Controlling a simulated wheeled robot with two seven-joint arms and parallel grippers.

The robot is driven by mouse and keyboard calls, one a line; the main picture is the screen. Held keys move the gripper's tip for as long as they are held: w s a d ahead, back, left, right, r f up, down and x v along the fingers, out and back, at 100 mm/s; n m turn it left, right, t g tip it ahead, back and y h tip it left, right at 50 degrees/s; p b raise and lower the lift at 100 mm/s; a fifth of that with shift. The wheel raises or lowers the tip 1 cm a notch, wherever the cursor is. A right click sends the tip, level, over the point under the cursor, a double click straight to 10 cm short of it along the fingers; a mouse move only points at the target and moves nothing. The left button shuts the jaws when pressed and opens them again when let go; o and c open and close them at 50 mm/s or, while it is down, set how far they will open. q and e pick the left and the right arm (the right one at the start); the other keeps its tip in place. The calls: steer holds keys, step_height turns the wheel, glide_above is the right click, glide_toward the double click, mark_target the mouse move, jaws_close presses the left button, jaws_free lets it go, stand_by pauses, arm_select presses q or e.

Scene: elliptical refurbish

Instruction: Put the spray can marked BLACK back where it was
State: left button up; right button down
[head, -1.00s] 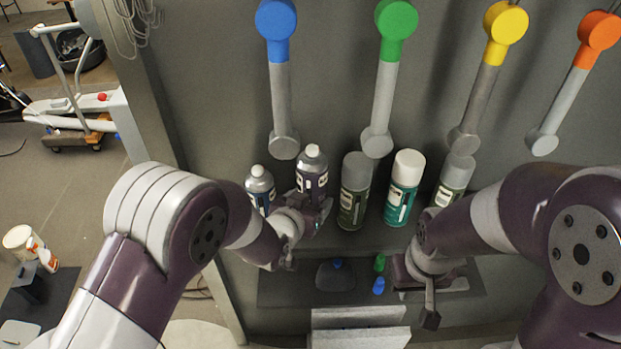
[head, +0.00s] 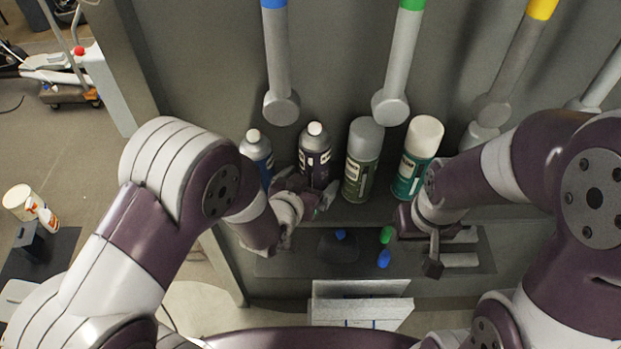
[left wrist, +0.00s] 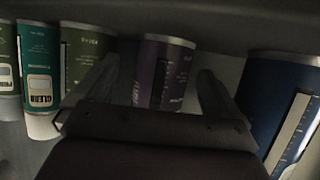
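A dark purple spray can (head: 315,161) with a white nozzle stands upright on the shelf, between a blue can (head: 257,158) and an olive-green can (head: 361,170). I cannot read its marking. My left gripper (head: 306,190) is low in front of the purple can. In the left wrist view its two fingers (left wrist: 158,85) are spread, with gaps on both sides of the purple can (left wrist: 163,75); the cans appear upside down there. My right gripper (head: 433,250) is lower right, above the lower ledge; its fingers are not clear.
A teal can (head: 411,167) with a white cap stands right of the olive can; another cap (head: 480,137) shows behind my right arm. Grey hanging bars (head: 391,107) reach down above the cans. Small blue (head: 384,258) and green (head: 386,235) pieces lie on the lower ledge (head: 480,261).

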arm_select(q)
steer(key=shift+s, duration=0.1)
steer(key=shift+w+f, duration=0.1)
steer(key=shift+w, duration=0.3)
steer(key=b+v, duration=0.1)
steer(key=v, duration=1)
steer(key=s+a+f+n+g+y, duration=0.1)
steer(key=s+a+n+g+y, duration=0.1)
steer(key=a+g, duration=0.3)
steer(key=s+a+f+n+g+y, duration=0.1)
steer(key=s+a+n+g+y, duration=0.1)
steer(key=a, duration=0.6)
steer(key=shift+s+a+f+g+y, duration=0.15)
steer(key=shift+s+a+g+y, duration=0.4)
steer(key=shift+s+g, duration=1)
arm_select(e)
steer(key=shift+w+f, duration=0.3)
steer(key=shift+f, duration=0.55)
arm_select(q)
steer(key=shift+w+d+g, duration=0.1)
steer(key=shift+w+g, duration=0.15)
